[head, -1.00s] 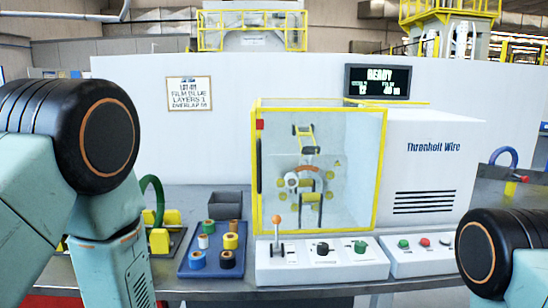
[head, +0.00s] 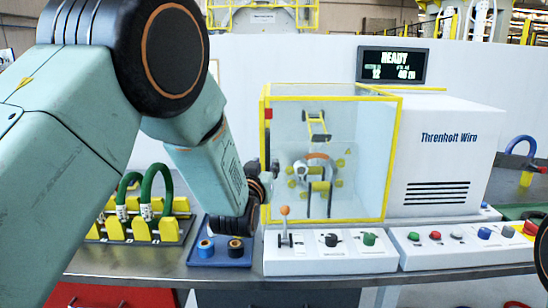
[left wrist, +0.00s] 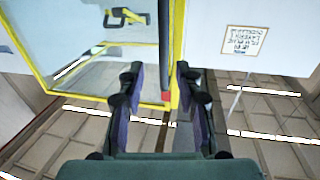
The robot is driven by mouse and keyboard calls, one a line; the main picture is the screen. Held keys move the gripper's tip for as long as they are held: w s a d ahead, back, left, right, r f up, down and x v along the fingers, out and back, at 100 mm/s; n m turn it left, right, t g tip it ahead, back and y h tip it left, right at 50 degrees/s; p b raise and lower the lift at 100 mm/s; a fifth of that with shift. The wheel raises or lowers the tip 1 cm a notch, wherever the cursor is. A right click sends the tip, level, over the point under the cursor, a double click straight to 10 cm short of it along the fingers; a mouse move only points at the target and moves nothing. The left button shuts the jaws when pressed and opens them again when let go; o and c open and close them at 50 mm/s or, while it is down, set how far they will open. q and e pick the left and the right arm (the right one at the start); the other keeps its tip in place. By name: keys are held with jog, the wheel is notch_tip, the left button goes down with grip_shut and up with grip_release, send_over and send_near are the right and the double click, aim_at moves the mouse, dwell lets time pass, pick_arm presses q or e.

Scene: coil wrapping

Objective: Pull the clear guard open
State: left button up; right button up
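The clear guard (head: 355,150) is a see-through box front with a yellow frame, closed over the wrapping machine. It also shows in the left wrist view (left wrist: 90,75). Its dark upright handle (left wrist: 164,38) is on the yellow edge in that view, lined up with the gap between my fingers. My left gripper (left wrist: 159,75) is open with nothing held between its fingertips. In the head view my left gripper (head: 264,187) is beside the guard's left edge and hides part of the handle. My right gripper is out of view.
A control box with an orange-knobbed lever (head: 285,212) stands before the guard. A blue tray (head: 222,260) with spools is left of it, partly behind my arm. Green cables (head: 148,182) rise from yellow fittings at left. A button panel (head: 455,240) lies at right.

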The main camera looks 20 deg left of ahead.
aim_at(267, 159)
pick_arm(q)
jog(key=w, duration=0.4)
jog(key=w+a, duration=0.1)
jog(key=w, duration=0.1)
jog(key=shift+f, duration=0.1)
jog(key=shift+w+a, duration=0.1)
jog(key=shift+w, duration=0.1)
jog(key=shift+c, duration=1.4)
grip_shut()
